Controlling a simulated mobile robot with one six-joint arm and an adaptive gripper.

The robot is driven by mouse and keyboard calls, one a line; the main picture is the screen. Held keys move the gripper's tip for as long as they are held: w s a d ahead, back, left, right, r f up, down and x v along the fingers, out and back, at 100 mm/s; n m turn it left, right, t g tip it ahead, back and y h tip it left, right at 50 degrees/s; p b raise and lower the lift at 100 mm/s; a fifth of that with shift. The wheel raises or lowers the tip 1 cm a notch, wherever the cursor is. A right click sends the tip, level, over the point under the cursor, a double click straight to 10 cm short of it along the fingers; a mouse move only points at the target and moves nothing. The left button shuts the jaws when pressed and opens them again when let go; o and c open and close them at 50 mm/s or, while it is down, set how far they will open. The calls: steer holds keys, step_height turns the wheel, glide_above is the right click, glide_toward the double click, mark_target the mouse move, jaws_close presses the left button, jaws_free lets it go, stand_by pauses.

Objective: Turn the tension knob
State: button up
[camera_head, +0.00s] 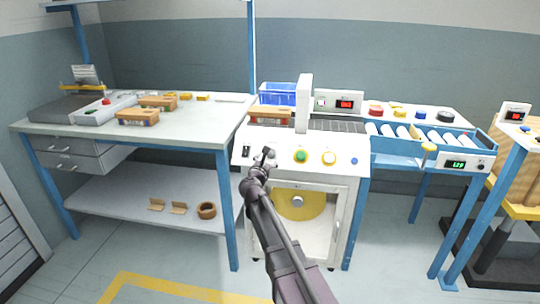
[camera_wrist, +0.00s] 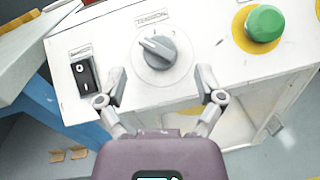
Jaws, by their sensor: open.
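The tension knob (camera_wrist: 158,50) is a grey round dial with a pointer, under a "TENSION" label on the white machine front. In the wrist view its pointer aims to the upper left. My gripper (camera_wrist: 161,78) is open, its two fingertips apart, one to the lower left and one to the lower right of the knob. I see no contact with the knob. In the head view my gripper (camera_head: 262,160) is in front of the left part of the machine's panel and largely covers the knob there.
A black rocker switch (camera_wrist: 84,75) sits left of the knob, near the left fingertip. A green button (camera_wrist: 265,23) on a yellow ring is to the right. The machine (camera_head: 345,190) stands between the workbench (camera_head: 200,133) and the roller conveyor (camera_head: 400,158).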

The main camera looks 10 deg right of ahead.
mark_target(271, 153)
steer(key=shift+x, duration=1.75)
steer(key=c, duration=1.1)
